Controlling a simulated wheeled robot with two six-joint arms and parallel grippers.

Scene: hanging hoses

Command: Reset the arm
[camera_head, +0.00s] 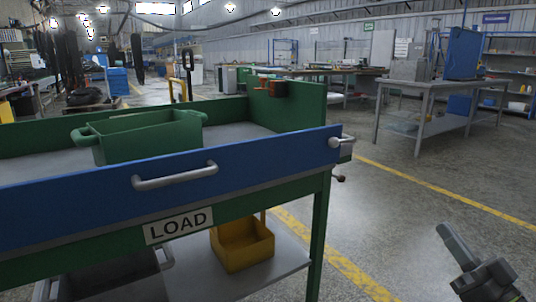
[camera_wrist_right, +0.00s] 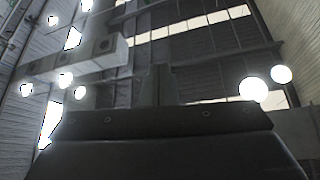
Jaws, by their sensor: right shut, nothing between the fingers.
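My right gripper (camera_head: 450,240) is at the lower right of the head view, over bare grey floor and apart from the workbench. Its dark fingers are together with nothing between them, and they point up and to the left. In the right wrist view the fingers (camera_wrist_right: 157,85) stand upright at the middle, against the roof and ceiling lights. My left gripper is not in the head view.
A green and blue bench (camera_head: 240,170) marked LOAD fills the left and holds a green bin (camera_head: 150,137). A yellow bin (camera_head: 240,245) is on its lower shelf. A grey table (camera_head: 425,85) stands at the back right. The floor (camera_head: 400,230) between is clear.

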